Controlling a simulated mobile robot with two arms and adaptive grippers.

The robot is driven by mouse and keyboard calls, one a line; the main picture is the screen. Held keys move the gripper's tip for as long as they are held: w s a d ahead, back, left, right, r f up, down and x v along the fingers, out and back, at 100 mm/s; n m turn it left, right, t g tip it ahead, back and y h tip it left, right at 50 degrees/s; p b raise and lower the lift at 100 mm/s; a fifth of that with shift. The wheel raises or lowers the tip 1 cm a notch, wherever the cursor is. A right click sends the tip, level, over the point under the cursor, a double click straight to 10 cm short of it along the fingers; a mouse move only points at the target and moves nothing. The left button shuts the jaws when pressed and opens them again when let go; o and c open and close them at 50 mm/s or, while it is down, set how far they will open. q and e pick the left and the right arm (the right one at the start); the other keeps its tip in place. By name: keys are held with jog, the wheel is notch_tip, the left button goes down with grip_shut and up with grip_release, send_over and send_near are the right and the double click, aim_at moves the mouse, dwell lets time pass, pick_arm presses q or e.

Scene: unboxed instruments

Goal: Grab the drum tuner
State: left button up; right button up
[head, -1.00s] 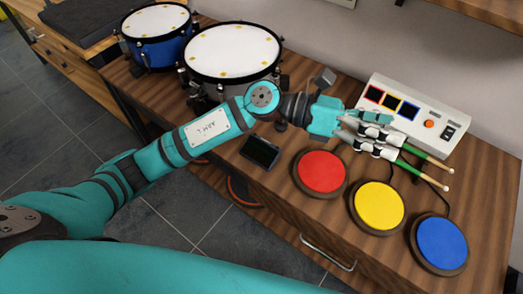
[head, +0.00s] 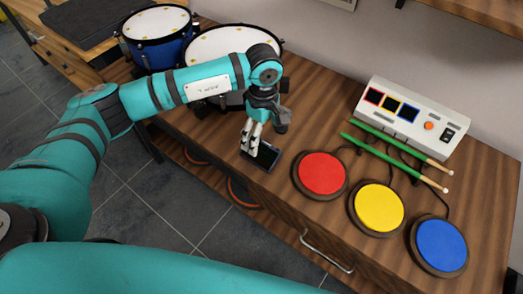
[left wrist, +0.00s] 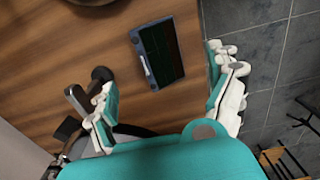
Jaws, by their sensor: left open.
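The drum tuner, a small dark rectangular device with a screen (head: 266,157), lies flat near the front edge of the wooden table. It also shows in the left wrist view (left wrist: 160,53), ahead of and between my spread fingers. My left gripper (head: 250,145) points down over the tuner's left part and hides some of it in the head view. In the left wrist view my left gripper (left wrist: 162,70) is open and empty, with a finger on either side. I cannot tell the exact height above the tuner. My right gripper is not in view.
Red (head: 322,174), yellow (head: 378,208) and blue (head: 442,245) pads lie to the right. Green drumsticks (head: 386,150) lie before a white control box (head: 415,115). A blue drum (head: 158,45) and a larger drum (head: 228,50) stand behind. The table's front edge is close.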

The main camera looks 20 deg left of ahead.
aim_at(261, 151)
pick_arm(q)
notch_tip(261, 151, down, 4)
jog(key=shift+r, duration=0.15)
jog(key=shift+a+f+p, duration=0.15)
jog(key=shift+f+p, duration=0.15)
jog(key=shift+f, duration=1.1)
jog(key=shift+a+f+p, duration=0.15)
jog(key=shift+f+p, duration=0.15)
jog(key=shift+f, duration=1.05)
jog(key=c, duration=1.4)
